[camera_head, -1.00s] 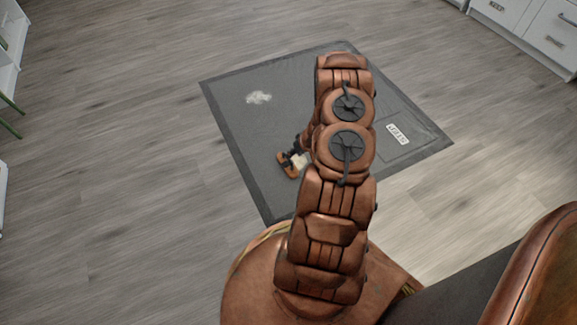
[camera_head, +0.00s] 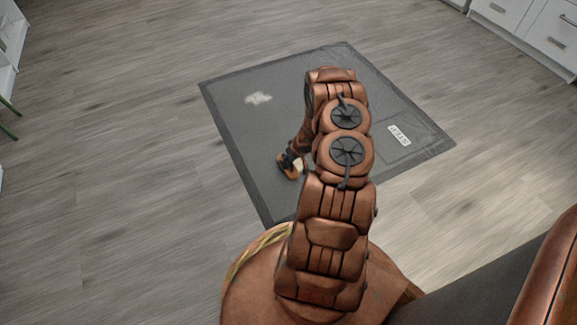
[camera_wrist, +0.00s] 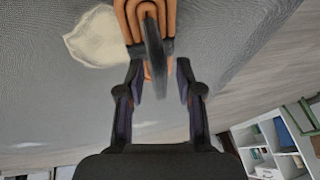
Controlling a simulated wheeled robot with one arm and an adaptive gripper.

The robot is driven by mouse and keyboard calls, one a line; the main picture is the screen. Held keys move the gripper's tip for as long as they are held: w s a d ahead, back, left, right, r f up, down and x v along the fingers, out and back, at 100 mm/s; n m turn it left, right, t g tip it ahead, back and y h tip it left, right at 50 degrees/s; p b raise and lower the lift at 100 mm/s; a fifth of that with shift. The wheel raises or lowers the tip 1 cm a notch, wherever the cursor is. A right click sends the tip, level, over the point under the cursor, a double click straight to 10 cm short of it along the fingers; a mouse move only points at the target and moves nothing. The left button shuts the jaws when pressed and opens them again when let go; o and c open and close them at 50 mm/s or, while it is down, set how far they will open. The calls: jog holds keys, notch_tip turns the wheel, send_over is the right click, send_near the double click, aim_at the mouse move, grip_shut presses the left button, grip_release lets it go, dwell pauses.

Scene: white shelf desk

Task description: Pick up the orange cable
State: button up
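The orange cable (camera_wrist: 145,14) is a looped bundle with a dark band or plug across it, at the top middle of the wrist view. In the head view the cable (camera_head: 291,173) lies on the dark mat (camera_head: 237,150), partly hidden by my gripper (camera_head: 288,160). In the wrist view my gripper (camera_wrist: 160,78) is open, its two dark fingers apart. The dark piece of the cable reaches down into the gap between the fingertips. I cannot tell whether either finger touches it.
A cream patch (camera_wrist: 98,38) lies beside the cable, and a pale patch (camera_head: 258,98) is farther up the mat. A white label (camera_head: 399,135) is on the mat's right. Wood floor around is clear. White drawers (camera_head: 530,30) stand at the top right.

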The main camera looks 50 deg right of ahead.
grip_shut()
dwell(0.3)
